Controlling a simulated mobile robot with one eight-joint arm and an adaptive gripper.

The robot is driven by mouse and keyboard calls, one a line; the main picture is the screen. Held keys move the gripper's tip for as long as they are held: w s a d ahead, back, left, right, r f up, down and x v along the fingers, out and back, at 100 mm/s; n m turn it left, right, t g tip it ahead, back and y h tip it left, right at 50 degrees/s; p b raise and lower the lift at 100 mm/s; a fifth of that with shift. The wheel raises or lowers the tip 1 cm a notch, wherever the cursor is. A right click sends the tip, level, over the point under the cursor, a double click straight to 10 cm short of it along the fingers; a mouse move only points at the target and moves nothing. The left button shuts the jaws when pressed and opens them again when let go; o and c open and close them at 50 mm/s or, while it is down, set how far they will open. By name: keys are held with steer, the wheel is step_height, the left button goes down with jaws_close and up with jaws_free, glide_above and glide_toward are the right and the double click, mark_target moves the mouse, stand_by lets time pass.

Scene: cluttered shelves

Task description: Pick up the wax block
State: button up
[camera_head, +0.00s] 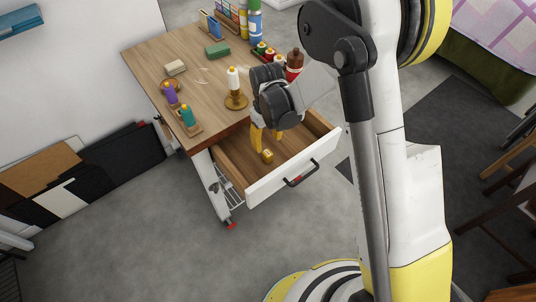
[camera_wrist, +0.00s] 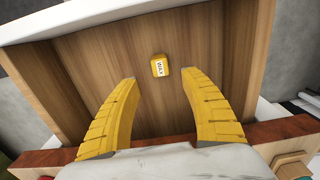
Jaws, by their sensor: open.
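The wax block (camera_wrist: 159,66) is a small yellow block with a white label reading WAX. It lies on the wooden floor of the open drawer (camera_head: 296,175). It also shows in the head view (camera_head: 268,156), close to the tip of one finger. My gripper (camera_wrist: 157,75) has two yellow ridged fingers spread apart and empty, pointing down into the drawer. In the wrist view the block is between the lines of the fingers, just beyond their tips. I cannot tell whether a fingertip touches the block. In the head view my wrist hides part of the drawer.
The drawer's white front with a black handle (camera_head: 300,175) and its side walls surround the block. The wooden tabletop (camera_head: 197,55) overhangs the back of the drawer. The rest of the drawer looks empty.

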mark_target(268, 153)
step_height(268, 153, down, 8)
steer(key=b, duration=0.3)
steer(key=shift+s+r+b, duration=0.1)
steer(key=shift+b, duration=0.3)
steer(key=shift+r, duration=0.1)
jaws_close()
